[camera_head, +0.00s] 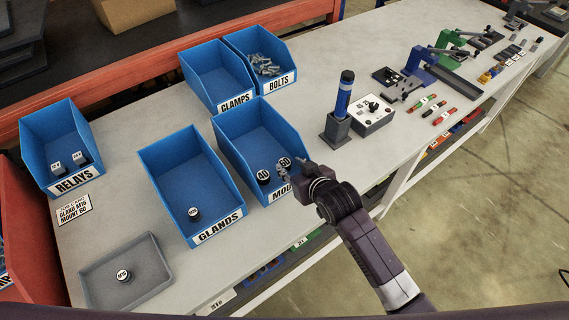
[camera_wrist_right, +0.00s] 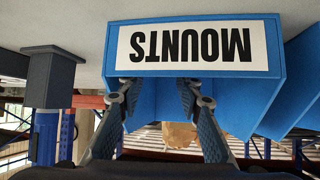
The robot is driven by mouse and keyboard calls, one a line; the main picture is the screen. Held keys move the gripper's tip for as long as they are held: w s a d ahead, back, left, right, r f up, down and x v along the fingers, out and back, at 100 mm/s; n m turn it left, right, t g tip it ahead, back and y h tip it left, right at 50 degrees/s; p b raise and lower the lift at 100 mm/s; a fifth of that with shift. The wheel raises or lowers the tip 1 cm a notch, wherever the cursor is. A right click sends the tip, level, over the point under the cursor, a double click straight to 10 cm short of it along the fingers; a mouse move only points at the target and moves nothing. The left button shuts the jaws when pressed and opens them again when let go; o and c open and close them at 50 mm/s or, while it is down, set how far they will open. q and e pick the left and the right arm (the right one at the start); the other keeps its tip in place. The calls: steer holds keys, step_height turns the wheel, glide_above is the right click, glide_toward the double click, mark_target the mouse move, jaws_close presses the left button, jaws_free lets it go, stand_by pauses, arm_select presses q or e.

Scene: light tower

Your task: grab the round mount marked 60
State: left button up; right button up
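The round mount marked 60 (camera_head: 285,162) is a black disc with a white top. It stands in the blue mounts bin (camera_head: 239,127), near the front right, beside the mount marked 40 (camera_head: 263,176). My right gripper (camera_head: 289,174) is at the bin's front edge, close to the 60 mount and partly covering the bin label. In the right wrist view the two fingers (camera_wrist_right: 157,93) are apart with nothing between them, below the upside-down label MOUNTS (camera_wrist_right: 198,45). The 60 mount cannot be made out there. My left gripper is not in view.
Blue bins for glands (camera_head: 180,170), clamps (camera_head: 212,72), bolts (camera_head: 265,65) and relays (camera_head: 50,130) stand around. A grey tray (camera_head: 100,270) holds a round M16 piece (camera_head: 124,275). A blue-topped tower (camera_head: 342,100) stands right of the mounts bin.

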mark_target(285, 162)
steer(key=shift+p+x, duration=0.5)
steer(key=shift+x, duration=2.25)
steer(key=shift+f, duration=0.15)
steer(key=c, duration=0.9)
steer(key=shift+o, duration=0.2)
